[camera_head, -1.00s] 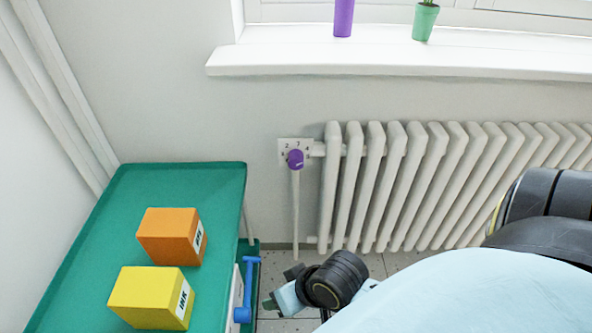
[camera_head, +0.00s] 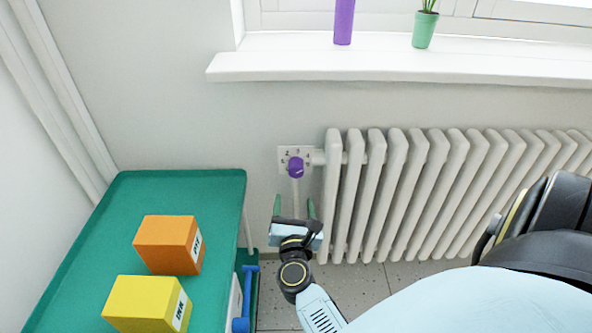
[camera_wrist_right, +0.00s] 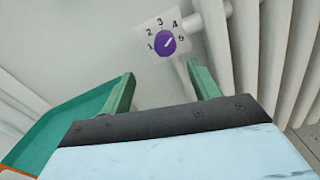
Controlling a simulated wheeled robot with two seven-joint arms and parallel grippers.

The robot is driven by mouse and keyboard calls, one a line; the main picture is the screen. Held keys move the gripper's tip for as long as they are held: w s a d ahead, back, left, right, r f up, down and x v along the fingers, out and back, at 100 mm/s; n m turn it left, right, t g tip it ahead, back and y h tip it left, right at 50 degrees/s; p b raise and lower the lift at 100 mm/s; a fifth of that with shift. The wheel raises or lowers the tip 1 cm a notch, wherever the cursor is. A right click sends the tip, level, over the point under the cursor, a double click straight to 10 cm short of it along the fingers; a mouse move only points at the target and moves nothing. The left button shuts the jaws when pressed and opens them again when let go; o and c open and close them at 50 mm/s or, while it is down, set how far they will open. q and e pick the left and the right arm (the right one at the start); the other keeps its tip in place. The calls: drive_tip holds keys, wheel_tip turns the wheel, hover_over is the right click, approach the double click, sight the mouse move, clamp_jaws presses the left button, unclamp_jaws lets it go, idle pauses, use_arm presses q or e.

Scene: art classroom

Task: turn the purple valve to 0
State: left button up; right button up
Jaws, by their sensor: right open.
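The purple valve (camera_head: 296,167) sits on the wall at the left end of the radiator, in front of a white numbered plate (camera_head: 283,154). In the right wrist view the valve (camera_wrist_right: 166,43) is a round knob with a white pointer line slanting up to the right, toward the 4 to 5 side. The digits 1 to 5 show around it; no 0 is visible there. My right gripper (camera_head: 294,208) is open and empty just below the valve, with its green fingers pointing up toward it and apart from it. My left gripper is not in view.
The white radiator (camera_head: 400,190) stands right of the valve, with a pipe running down below it. A green cart (camera_head: 215,185) at the left carries an orange box (camera_head: 165,245) and a yellow box (camera_head: 140,303). The windowsill (camera_head: 300,62) is above.

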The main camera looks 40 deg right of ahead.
sight(296, 173)
drive_tip(key=shift+m, duration=0.4)
drive_tip(key=x, duration=0.4)
drive_tip(key=b+x, duration=0.1)
drive_tip(key=x, duration=0.7)
drive_tip(key=shift+s+d+f, duration=0.2)
drive_tip(key=shift+d+f, duration=0.05)
drive_tip(key=shift+d, duration=0.1)
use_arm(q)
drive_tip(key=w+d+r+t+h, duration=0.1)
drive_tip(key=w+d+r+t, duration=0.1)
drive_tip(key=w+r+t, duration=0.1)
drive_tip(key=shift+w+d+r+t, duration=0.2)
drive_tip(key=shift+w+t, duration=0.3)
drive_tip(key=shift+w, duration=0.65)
use_arm(e)
drive_tip(key=shift+w+d, duration=0.45)
drive_tip(key=shift+c, duration=0.4)
drive_tip(key=c, duration=0.9)
